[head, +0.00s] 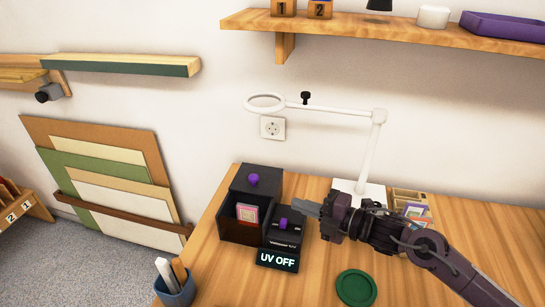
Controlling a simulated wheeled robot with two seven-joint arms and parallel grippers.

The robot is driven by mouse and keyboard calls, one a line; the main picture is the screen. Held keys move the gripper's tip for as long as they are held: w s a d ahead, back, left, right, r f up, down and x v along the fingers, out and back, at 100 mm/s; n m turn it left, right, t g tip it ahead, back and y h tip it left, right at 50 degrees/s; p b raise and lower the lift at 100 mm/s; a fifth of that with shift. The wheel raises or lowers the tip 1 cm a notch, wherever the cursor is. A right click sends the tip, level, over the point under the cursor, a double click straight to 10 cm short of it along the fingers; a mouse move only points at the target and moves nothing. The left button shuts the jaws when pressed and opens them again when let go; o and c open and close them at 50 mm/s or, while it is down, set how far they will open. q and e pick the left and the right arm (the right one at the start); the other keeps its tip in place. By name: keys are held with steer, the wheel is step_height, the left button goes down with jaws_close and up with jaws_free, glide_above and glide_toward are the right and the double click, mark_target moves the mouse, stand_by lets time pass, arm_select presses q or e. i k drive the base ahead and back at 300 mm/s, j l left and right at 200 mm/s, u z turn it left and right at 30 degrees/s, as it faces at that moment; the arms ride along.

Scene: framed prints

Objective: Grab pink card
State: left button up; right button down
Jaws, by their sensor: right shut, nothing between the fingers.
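The pink card (247,214) stands upright inside the open front of a black box (236,233) on the wooden table. The box has a purple knob (253,179) on top. My right gripper (309,206) is shut and empty, to the right of the card and apart from it, close to the black switch unit (286,226) with its own purple knob. I cannot tell whether the fingertips touch that unit. My left gripper is not in view.
A sign reading "UV OFF" (277,260) sits in front of the switch unit. A white magnifier stand (361,190) rises behind my right gripper. A card tray (411,197), a green disc (356,288) and a blue cup (175,287) also stand on the table.

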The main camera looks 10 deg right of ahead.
mark_target(245, 212)
steer(key=k+j, duration=0.2)
steer(key=k, duration=0.3)
steer(key=k+j, duration=0.2)
steer(key=k, duration=0.25)
steer(key=k+j, duration=0.2)
steer(key=k, duration=0.3)
